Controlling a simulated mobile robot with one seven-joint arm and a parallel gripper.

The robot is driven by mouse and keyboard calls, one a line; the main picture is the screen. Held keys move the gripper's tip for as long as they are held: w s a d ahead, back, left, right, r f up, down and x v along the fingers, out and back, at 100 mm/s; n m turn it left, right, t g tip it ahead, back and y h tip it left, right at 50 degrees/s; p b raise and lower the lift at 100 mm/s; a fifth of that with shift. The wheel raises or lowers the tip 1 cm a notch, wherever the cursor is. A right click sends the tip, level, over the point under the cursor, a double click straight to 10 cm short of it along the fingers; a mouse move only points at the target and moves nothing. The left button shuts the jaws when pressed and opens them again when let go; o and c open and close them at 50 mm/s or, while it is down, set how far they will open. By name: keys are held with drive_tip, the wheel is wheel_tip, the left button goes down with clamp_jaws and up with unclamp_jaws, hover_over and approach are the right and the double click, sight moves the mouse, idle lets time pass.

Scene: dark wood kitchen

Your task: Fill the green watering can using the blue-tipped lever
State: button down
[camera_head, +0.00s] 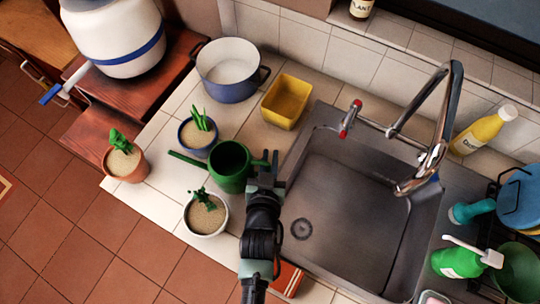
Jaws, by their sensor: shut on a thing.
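The green watering can (230,167) stands on the tiled counter left of the sink, its spout pointing left and its handle on the right. My gripper (266,172) is at the can's handle side and is shut on the can; the finger contact is partly hidden by my arm. The blue-tipped lever (50,94) sticks out at the lower left of a white tank with a blue band (125,40), at the upper left. A red-tipped lever (349,119) is beside the chrome faucet (445,120) behind the sink.
Potted plants in a blue pot (197,144), a white pot (207,222) and a terracotta pot (127,173) crowd the can. A blue pot with white inside (230,90) and a yellow container (286,101) stand behind. The sink (340,200) is empty.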

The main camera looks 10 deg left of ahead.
drive_tip(key=shift+f, duration=0.1)
drive_tip(key=c, duration=0.9)
unclamp_jaws()
